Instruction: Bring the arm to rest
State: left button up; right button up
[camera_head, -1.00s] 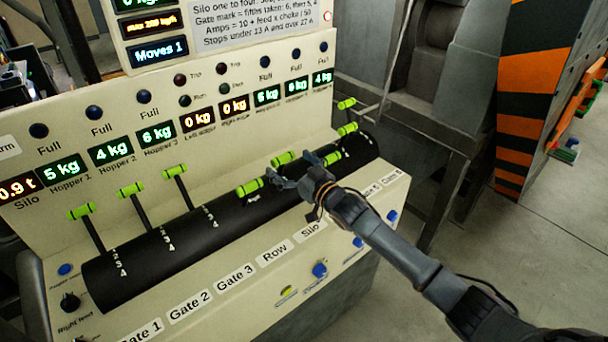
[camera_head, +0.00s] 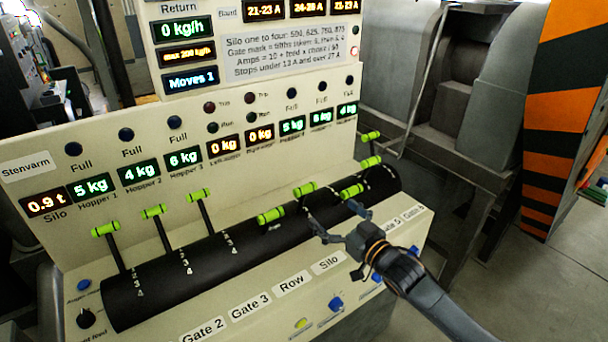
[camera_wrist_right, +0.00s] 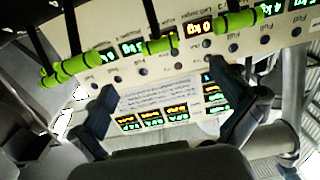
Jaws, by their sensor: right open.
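My right gripper (camera_head: 338,228) is open and empty in the head view. It hangs in front of the black lever drum (camera_head: 160,285) on the control panel, below and right of the middle green-handled levers. The nearest green handles are one at the drum's middle (camera_head: 270,215) and one right of it (camera_head: 351,191); the fingers look apart from both. In the right wrist view, the two fingers (camera_wrist_right: 165,115) are spread wide with nothing between them, and the panel appears upside down behind them. My left gripper is not in view.
The cream control panel (camera_head: 60,215) carries lit displays, label plates and a row of green-tipped levers. Blue knobs (camera_head: 336,303) sit on its lower front. Grey machinery (camera_head: 430,100) and an orange-black striped post (camera_head: 565,110) stand at the right. Open floor (camera_head: 540,290) lies at lower right.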

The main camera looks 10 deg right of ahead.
jog(key=s+a+f+m+g+h, duration=0.1)
jog(key=s+a+f+g+h, duration=0.3)
jog(key=s+f, duration=0.75)
jog(key=s+d+f+m+g+h, duration=0.15)
jog(key=s+g, duration=0.35)
jog(key=s, duration=0.7)
jog(key=s+d+f+n+g+h, duration=0.1)
jog(key=s+f+g, duration=0.25)
jog(key=s, duration=0.85)
notch_tip(320, 180, down, 28)
jog(key=s+f+g+b, duration=0.1)
jog(key=s+g+b, duration=0.1)
jog(key=s, duration=0.1)
jog(key=s+d+f+g+b, duration=0.1)
jog(key=s+d+f, duration=0.1)
jog(key=s+f, duration=1.4)
jog(key=shift+d+f+b, duration=0.3)
jog(key=shift+d, duration=0.1)
